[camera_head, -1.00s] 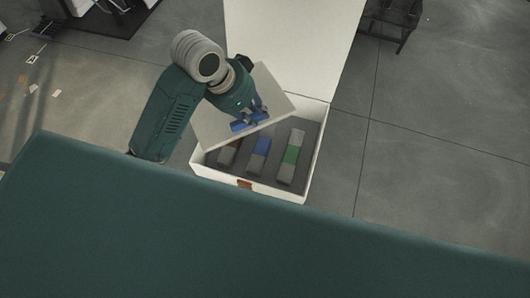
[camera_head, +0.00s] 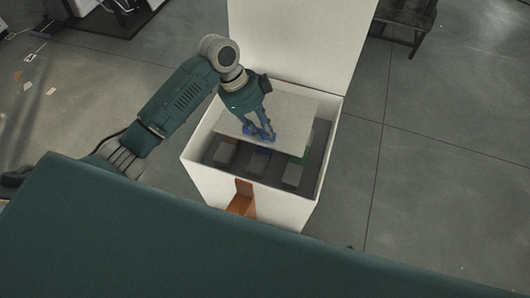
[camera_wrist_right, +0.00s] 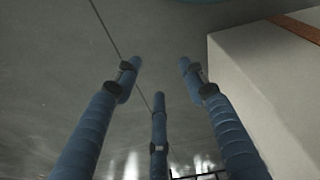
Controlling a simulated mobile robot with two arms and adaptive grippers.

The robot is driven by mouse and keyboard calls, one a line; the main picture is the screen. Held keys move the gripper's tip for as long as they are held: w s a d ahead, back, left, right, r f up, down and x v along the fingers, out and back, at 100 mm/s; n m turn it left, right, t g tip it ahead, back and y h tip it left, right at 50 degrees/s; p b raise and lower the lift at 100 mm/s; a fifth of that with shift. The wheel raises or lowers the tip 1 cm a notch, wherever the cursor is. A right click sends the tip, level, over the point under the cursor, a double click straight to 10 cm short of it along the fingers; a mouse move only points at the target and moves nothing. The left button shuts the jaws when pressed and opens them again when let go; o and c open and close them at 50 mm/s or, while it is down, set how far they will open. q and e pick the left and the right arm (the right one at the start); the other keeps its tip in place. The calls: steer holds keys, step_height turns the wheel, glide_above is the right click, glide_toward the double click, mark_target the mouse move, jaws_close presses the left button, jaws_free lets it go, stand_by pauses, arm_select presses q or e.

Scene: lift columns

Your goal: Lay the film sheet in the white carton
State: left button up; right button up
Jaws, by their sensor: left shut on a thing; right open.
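The white carton (camera_head: 205,186) stands on the floor in the head view with its lid (camera_head: 301,40) raised at the back. Inside, several bar-shaped items (camera_head: 291,174) lie on a dark grey bed. The pale film sheet (camera_head: 295,116) is held roughly level over the back part of the carton's opening and hides part of the contents. My left gripper (camera_head: 262,135) is shut on the sheet near its front left. My right gripper (camera_wrist_right: 160,80) is open and empty in the right wrist view, beside a pale box wall (camera_wrist_right: 245,90).
An orange-brown tab (camera_head: 242,197) is on the carton's front. A dark bench (camera_head: 405,22) stands at the back right. Dark equipment (camera_head: 115,15) stands at the back left. The floor right of the carton is clear.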

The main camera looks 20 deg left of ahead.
arm_select(q)
steer(key=shift+o, duration=0.2)
step_height(320, 180, down, 8)
steer(key=b, duration=0.1)
steer(key=shift+r, duration=0.25)
step_height(320, 180, down, 4)
steer(key=shift+r+b, duration=0.15)
steer(key=shift+b, duration=0.5)
steer(key=shift+f, duration=0.25)
arm_select(e)
step_height(320, 180, up, 9)
steer(key=w, duration=0.2)
steer(key=shift+w+r+t, duration=0.15)
steer(key=shift+w+t, duration=0.15)
steer(key=shift+w, duration=0.05)
steer(key=shift+a, duration=0.1)
arm_select(q)
steer(key=shift+f, duration=0.1)
steer(key=shift+f, duration=0.5)
arm_select(e)
steer(key=shift+w+r, duration=0.1)
steer(key=shift+r, duration=0.3)
arm_select(q)
steer(key=o, duration=1)
steer(key=shift+c, duration=0.2)
arm_select(e)
steer(key=shift+r, duration=0.1)
